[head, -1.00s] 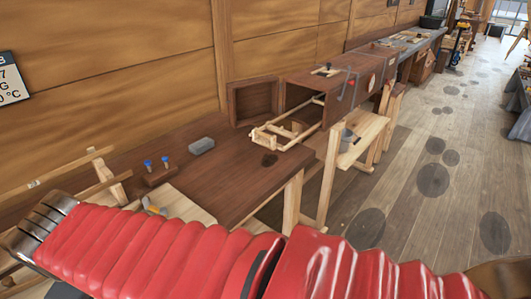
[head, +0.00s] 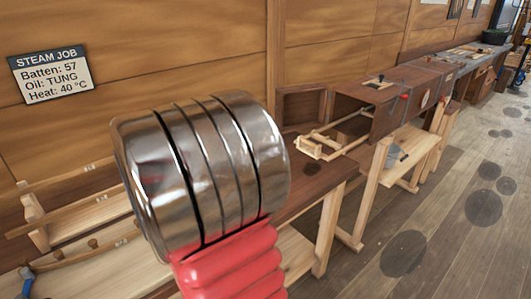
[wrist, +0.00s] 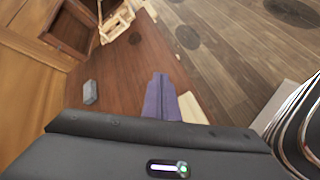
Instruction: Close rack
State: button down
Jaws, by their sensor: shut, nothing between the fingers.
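The rack (head: 318,146) is a pale wooden frame that sticks out of the open end of a long brown wooden box (head: 385,108) on the bench. The box's door (head: 304,108) stands swung open to the left of the opening. In the wrist view the rack (wrist: 115,22) shows at the top, cut off by the edge. My gripper (wrist: 160,98) shows as purple fingers, shut and empty, above the brown bench top and apart from the rack. In the head view my arm hides the gripper and part of the bench.
A grey block (wrist: 90,92) lies on the bench top (wrist: 135,75) left of my gripper. A grey bucket (head: 394,152) stands on a low shelf beside the box. A sign (head: 50,74) hangs on the wall. Open plank floor (head: 450,210) lies to the right.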

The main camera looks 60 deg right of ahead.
jog(key=s+d+f+n+h, duration=0.1)
jog(key=d+f+n+h, duration=0.1)
jog(key=d, duration=0.6)
jog(key=s+d+f+n+g+h, duration=0.1)
jog(key=d+f+n, duration=0.3)
jog(key=d, duration=0.5)
jog(key=s+d+f+n+g+h, duration=0.1)
jog(key=s+d+f+n+h, duration=0.1)
jog(key=d, duration=0.6)
jog(key=shift+s+d+f+n+h, duration=0.1)
jog(key=shift+f+n+h, duration=0.2)
jog(key=shift+f, duration=0.4)
jog(key=shift+d+f+n+h, duration=0.1)
jog(key=shift+f+h, duration=0.3)
jog(key=shift+f, duration=0.3)
jog(key=x, duration=1.4)
jog(key=shift+s+r, duration=0.15)
